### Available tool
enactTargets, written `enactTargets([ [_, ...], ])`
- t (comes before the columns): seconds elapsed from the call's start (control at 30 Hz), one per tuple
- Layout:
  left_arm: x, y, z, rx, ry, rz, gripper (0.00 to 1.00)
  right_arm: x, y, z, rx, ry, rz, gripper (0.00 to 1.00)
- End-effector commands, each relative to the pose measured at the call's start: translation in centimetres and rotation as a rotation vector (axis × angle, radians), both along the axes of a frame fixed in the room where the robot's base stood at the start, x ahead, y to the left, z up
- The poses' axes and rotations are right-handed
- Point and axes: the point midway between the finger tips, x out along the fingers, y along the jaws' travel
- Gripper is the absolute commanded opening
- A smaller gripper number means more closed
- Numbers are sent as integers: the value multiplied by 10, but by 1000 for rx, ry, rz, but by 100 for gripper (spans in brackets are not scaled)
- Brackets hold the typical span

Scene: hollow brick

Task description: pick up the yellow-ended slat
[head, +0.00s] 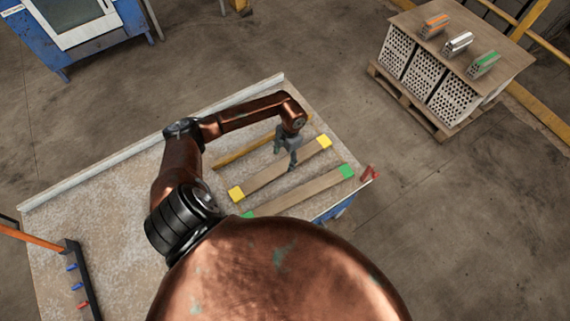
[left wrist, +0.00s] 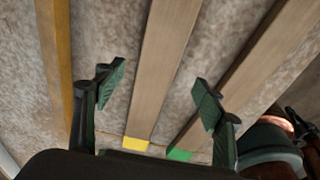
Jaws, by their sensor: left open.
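The yellow-ended slat (head: 265,178) lies flat on the speckled table, a wooden strip with a yellow block of colour at each end. My left gripper (head: 292,162) is over its middle, pointing down. In the left wrist view the slat (left wrist: 166,62) runs between the two open fingers (left wrist: 157,92), with one yellow end at the bottom. The fingers stand apart on either side of it, and nothing is held. Their height above the slat is hard to tell. My right gripper is not in view.
A green-ended slat (head: 305,192) lies parallel on the near side, close to one finger in the wrist view. An ochre strip (head: 236,152) lies on the far side. A rack with coloured pegs (head: 80,280) stands at left. A pallet stack (head: 432,75) stands beyond the table.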

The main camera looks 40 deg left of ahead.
Motion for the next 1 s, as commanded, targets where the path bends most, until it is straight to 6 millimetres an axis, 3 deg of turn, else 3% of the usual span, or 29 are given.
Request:
enactTargets([
  [0.07, 0, 0, -7, -1, -1, 0, 64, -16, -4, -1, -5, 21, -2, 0],
  [0.17, 0, 0, -15, -2, 0, 0, 64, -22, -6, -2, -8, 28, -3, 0],
  [0.47, -3, 2, -55, -1, -1, -2, 64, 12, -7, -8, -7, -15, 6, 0],
  [0.7, -2, 2, -56, 0, -2, -4, 63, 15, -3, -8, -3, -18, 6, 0],
  [1.0, -2, 2, -55, 0, -2, -5, 42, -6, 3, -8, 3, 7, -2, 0],
])
